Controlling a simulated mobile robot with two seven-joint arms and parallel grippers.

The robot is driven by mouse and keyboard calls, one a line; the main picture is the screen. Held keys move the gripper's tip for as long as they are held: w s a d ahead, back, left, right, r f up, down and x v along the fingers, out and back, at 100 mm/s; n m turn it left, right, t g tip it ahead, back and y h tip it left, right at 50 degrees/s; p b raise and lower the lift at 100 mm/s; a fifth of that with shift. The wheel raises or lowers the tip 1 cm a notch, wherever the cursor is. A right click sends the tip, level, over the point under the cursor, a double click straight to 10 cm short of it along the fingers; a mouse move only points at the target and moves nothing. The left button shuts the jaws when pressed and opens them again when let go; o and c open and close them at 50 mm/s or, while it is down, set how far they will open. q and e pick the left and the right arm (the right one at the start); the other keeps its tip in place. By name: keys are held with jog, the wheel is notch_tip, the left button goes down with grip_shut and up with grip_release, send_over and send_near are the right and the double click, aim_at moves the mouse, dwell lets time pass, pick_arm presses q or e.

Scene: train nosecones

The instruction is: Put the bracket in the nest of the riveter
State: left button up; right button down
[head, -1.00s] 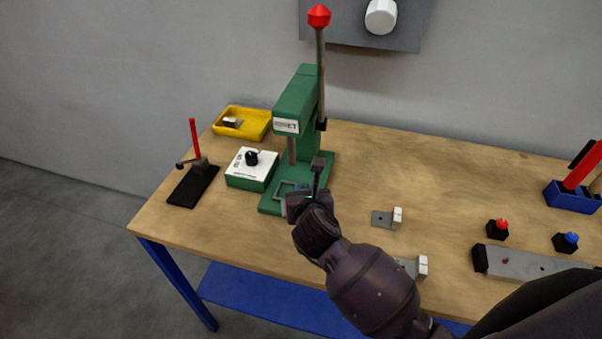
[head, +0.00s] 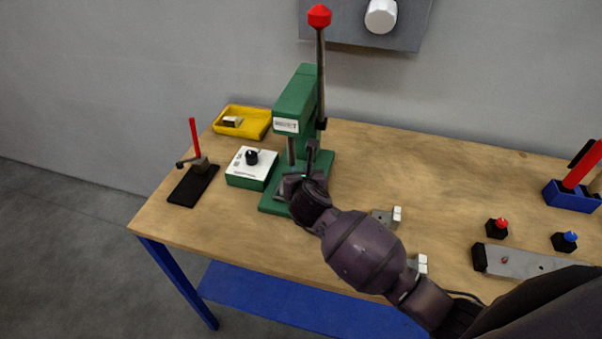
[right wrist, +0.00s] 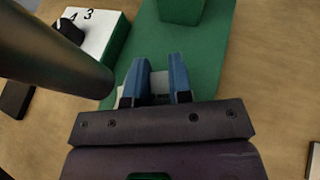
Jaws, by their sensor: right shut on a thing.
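The green riveter (head: 296,98) stands at the back of the bench, with its red-knobbed lever upright. My right gripper (head: 294,183) is low over the riveter's base and covers most of the nest. In the right wrist view its two blue fingers (right wrist: 159,72) are shut on the bracket (right wrist: 160,86). Only a small pale grey part of the bracket shows between them, above the green base (right wrist: 213,62). I cannot tell whether the bracket touches the nest. My left gripper is out of view.
A white-topped control box (head: 249,166) is left of the riveter, with a yellow tray (head: 257,123) behind it. A black stand with a red handle (head: 194,186) is farther left. Two grey plates with white blocks (head: 383,216) (head: 418,263) lie to the right, near my forearm.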

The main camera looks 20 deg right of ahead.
jog(key=shift+f, duration=0.55)
jog(key=c, duration=1)
grip_release()
jog(key=shift+c, duration=0.2)
jog(key=shift+r, duration=0.55)
jog(key=v, duration=1.2)
jog(key=shift+s, duration=0.1)
